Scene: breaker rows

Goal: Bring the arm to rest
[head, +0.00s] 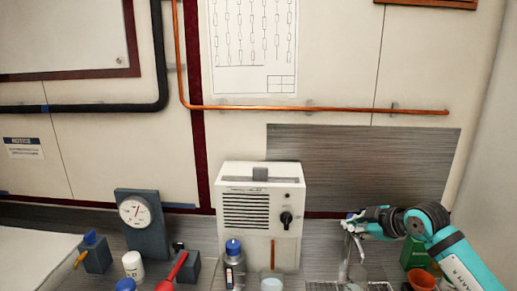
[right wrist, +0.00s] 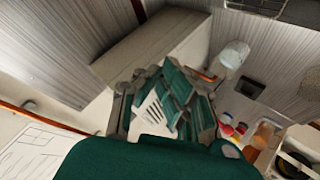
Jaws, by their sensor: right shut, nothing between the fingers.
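My right arm (head: 458,255) comes in from the lower right of the head view, teal and black. My right gripper (head: 350,226) is at its left end, right of the white box and above the back of the counter. Its fingers are shut and hold nothing. In the right wrist view the gripper (right wrist: 165,105) fills the middle, with its dark green housing below. My left gripper is in neither view.
A white box with a knob (head: 287,218) stands mid-counter.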

